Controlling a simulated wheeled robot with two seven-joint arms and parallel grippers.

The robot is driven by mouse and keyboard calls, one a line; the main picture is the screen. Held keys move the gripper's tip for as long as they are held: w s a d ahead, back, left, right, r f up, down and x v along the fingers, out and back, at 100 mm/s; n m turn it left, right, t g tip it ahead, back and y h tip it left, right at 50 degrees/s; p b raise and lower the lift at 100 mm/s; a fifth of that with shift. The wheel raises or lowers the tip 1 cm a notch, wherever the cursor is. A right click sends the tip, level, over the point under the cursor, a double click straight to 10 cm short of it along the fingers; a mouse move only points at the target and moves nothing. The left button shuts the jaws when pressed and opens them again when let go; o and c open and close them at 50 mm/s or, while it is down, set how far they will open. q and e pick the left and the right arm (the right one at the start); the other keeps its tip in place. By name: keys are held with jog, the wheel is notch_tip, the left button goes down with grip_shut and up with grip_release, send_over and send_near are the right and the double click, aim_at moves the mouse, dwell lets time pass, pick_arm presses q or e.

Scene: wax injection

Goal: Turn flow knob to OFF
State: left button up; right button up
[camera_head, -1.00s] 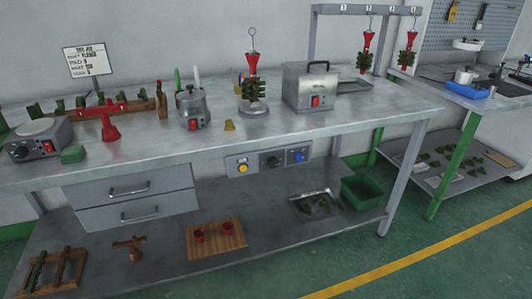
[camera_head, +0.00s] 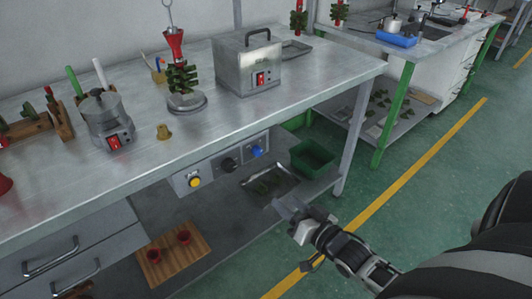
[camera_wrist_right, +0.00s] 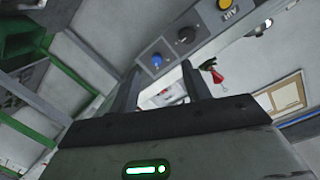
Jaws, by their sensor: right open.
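A grey control panel (camera_head: 211,172) hangs under the front edge of the metal workbench. It carries a yellow button (camera_head: 195,182), a black round knob (camera_head: 229,164) and a blue knob (camera_head: 257,152). I cannot read which one is the flow knob, nor its setting. My right gripper (camera_head: 287,207) is open and empty, lower and to the right of the panel, apart from it. In the right wrist view, the blue knob (camera_wrist_right: 157,61) and black knob (camera_wrist_right: 186,35) appear beyond the open fingers (camera_wrist_right: 162,85). My left gripper is not in view.
The workbench top (camera_head: 215,112) holds a wax pot (camera_head: 106,122), a metal box (camera_head: 247,70) and a stand with a green wax tree (camera_head: 181,78). A green bin (camera_head: 313,156) and metal tray (camera_head: 285,181) sit on the lower shelf. The floor at right is clear.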

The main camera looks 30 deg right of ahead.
aim_at(260, 153)
jog(key=shift+m+t, duration=0.7)
jog(key=w+d, duration=0.1)
jog(key=w, duration=0.4)
jog(key=w+d+r+b, duration=0.1)
jog(key=w, duration=0.5)
jog(key=w+d, duration=0.1)
jog(key=w, duration=0.5)
jog(key=shift+d+r, duration=0.2)
jog(key=shift+r, duration=0.2)
jog(key=c, duration=1)
